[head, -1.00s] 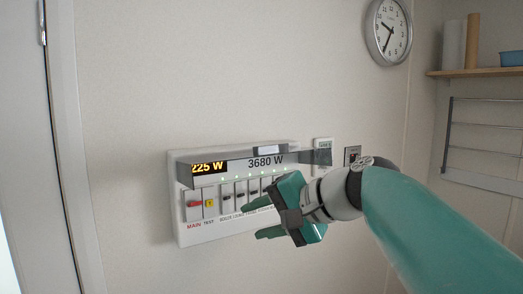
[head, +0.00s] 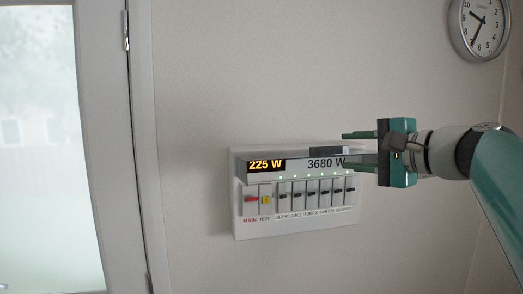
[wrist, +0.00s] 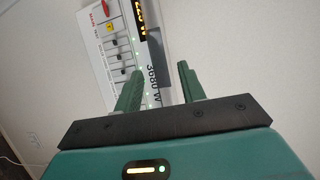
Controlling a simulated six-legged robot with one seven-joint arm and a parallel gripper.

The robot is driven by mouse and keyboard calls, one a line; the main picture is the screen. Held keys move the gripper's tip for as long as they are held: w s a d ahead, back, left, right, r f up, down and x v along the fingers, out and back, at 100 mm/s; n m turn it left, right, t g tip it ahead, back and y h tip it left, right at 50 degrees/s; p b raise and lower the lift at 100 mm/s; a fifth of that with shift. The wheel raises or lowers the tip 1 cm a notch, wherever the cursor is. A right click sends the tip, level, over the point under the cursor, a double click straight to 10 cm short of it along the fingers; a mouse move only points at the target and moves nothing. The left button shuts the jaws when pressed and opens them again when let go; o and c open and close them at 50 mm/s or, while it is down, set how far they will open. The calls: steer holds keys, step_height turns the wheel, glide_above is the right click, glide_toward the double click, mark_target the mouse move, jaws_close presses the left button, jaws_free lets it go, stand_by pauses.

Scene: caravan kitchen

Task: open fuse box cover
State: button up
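The white fuse box (head: 240,220) is on the wall, with its row of switches (head: 311,190) and lit displays showing. Its see-through grey cover (head: 238,164) appears raised, sticking out along the upper part above the switches; its exact angle is hard to judge. A dark tab (head: 325,151) shows near the cover's right end. My gripper (head: 345,151) is open and empty, pointing left at the upper right of the box, its fingers above and below the tab's height in the picture. Contact cannot be told. In the wrist view the open fingers (wrist: 158,85) frame the box's display strip (wrist: 153,75).
A door with a frosted window (head: 45,130) and its white frame are at left. A round clock (head: 480,28) hangs at upper right. The wall around and below the box is bare.

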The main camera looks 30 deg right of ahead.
mark_target(330, 151)
steer(key=w, duration=0.5)
steer(key=w+f, duration=0.1)
steer(key=w, duration=0.2)
steer(key=shift+w+a+f, duration=0.1)
steer(key=shift+a, duration=0.3)
steer(key=shift+c, duration=0.4)
jaws_close()
